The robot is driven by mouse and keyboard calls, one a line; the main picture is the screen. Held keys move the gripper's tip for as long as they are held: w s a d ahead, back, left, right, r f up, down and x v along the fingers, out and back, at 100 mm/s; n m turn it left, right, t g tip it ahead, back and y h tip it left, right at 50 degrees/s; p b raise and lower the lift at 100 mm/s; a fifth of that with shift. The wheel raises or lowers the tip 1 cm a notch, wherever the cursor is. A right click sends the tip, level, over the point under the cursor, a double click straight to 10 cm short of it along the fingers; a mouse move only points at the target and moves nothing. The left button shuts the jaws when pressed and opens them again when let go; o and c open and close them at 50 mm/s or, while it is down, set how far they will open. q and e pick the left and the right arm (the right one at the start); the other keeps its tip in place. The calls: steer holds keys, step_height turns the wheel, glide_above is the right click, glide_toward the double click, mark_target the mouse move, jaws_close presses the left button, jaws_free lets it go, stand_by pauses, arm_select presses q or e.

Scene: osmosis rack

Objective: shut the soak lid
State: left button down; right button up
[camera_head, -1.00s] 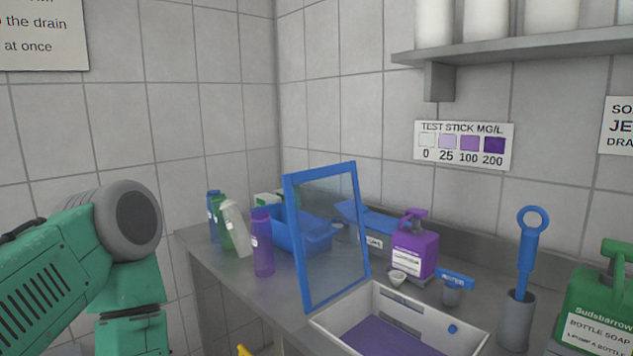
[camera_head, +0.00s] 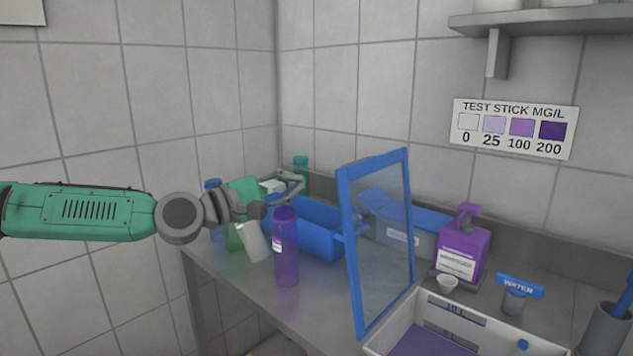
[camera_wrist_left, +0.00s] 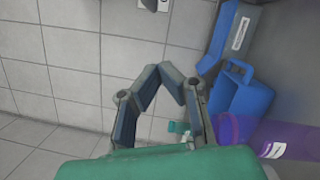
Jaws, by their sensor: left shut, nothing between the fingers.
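The soak lid (camera_head: 379,240), a clear panel in a blue frame, stands upright at the left end of the white soak tub (camera_head: 383,341). The tub holds purple liquid and is cut off by the bottom edge of the head view. My left gripper (camera_head: 298,184) is left of the lid, above the bottles and blue basket, and does not appear to touch the lid. In the left wrist view the finger pads of this gripper (camera_wrist_left: 165,72) come together with nothing between them. The lid is not clearly visible in that view. My right gripper is not in view.
A purple bottle (camera_head: 286,250) and a white bottle (camera_head: 254,243) stand below my left gripper. A blue basket (camera_head: 318,232) lies behind them. Bare counter (camera_head: 320,290) shows left of the lid.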

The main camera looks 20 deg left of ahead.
arm_select(q)
steer(key=w+a+f+p+x, duration=0.1)
steer(key=x, duration=0.7)
steer(key=d, duration=0.1)
steer(key=s+d+r+p, duration=0.1)
steer(key=d, duration=0.1)
steer(key=d+r, duration=0.1)
steer(key=shift+s+d+r+p, duration=0.1)
steer(key=shift+s+d+p, duration=0.15)
steer(key=shift+s+p, duration=0.1)
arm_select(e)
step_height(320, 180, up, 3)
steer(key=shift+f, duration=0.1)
